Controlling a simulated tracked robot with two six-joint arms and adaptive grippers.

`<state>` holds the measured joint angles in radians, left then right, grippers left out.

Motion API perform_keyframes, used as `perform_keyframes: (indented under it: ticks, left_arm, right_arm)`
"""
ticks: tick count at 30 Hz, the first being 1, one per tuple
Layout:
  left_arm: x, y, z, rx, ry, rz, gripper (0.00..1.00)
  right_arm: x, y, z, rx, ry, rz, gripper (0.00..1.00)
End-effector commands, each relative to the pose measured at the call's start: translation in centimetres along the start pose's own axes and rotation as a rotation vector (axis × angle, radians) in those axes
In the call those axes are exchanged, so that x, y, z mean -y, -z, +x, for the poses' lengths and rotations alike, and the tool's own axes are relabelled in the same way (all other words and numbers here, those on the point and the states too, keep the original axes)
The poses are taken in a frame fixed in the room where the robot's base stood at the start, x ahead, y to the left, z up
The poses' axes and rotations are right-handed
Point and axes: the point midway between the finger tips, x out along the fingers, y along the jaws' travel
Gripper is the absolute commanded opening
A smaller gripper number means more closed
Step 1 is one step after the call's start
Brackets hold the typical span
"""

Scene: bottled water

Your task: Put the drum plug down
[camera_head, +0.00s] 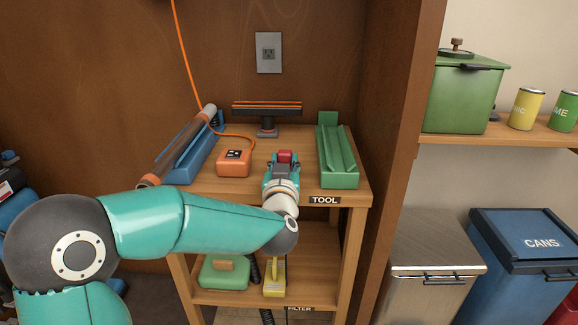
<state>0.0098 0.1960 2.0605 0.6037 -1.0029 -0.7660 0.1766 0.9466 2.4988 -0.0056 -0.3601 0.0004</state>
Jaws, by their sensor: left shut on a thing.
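The drum plug is the small red piece (285,156) over the top of the wooden tool stand. My left gripper (284,165) is shut on it, with the plug showing just past the fingertips. The gripper hides the plug's near side, and I cannot tell whether the plug touches the stand top. The stand top (237,186) carries a "TOOL" label at its front right edge. My right gripper is not in view.
An orange box with a cord (233,163) sits left of my gripper, and a green trough (338,160) stands to its right. A blue cradle (196,155) holds a long tube at the left. A dark bar on a stand (267,110) is behind.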

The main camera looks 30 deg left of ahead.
Motion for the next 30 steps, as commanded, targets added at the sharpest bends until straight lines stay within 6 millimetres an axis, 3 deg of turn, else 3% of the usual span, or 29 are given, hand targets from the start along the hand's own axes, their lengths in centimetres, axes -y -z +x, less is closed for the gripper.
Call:
perform_keyframes:
  ticks: [1,4,5,9,19,24,30]
  left_arm:
    - [-0.1,-1.4,-0.1,0.025,-0.002,0.002,0.0]
    - [-0.1,-1.6,-0.1,0.03,-0.002,0.002,0.0]
    - [-0.1,-1.6,-0.1,0.032,-0.002,0.001,0.36]
    - [-0.1,-1.8,-0.1,0.036,-0.003,0.001,0.59]
    - [0.0,-1.8,-0.1,0.036,-0.002,-0.001,0.59]
    - [-0.1,-0.4,-0.1,0.037,-0.002,-0.001,0.59]
    - [-0.2,-0.1,-3.6,0.03,-0.006,0.0,0.59]
  right_arm:
    - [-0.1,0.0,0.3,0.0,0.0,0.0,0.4]
    - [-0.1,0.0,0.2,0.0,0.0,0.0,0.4]
    - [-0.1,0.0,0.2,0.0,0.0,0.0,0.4]
    - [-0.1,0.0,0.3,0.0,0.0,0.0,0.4]
    - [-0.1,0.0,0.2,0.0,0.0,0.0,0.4]
    - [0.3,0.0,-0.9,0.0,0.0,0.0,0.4]
    - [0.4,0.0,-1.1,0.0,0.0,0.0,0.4]
